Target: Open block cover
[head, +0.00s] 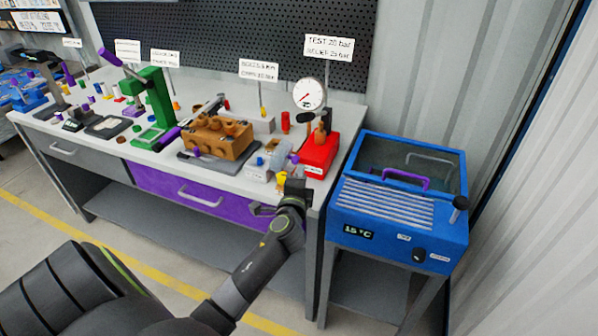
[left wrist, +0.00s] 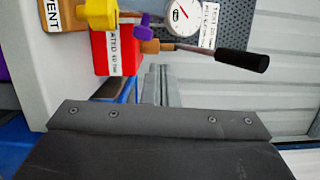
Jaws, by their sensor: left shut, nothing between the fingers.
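Near the bench's right front corner stands a small white block with a clear part (head: 278,154) on top, which may be the block cover. A purple knob (head: 294,158) sits at its right side; a purple part (left wrist: 142,28) also shows in the left wrist view. A yellow vent handle (head: 281,181) is at the bench's front edge and a yellow part (left wrist: 98,14) shows in the left wrist view. My left gripper (head: 298,186) is shut and empty, just right of the yellow handle and below the purple knob. Contact cannot be told. My right gripper is not in view.
A red test unit (head: 320,155) with a gauge (head: 309,93) and black-gripped lever (left wrist: 242,61) stands beside the block. A brown pump block (head: 217,138) sits to the left. A blue cooler (head: 400,205) with a purple lid handle (head: 405,180) stands right of the bench.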

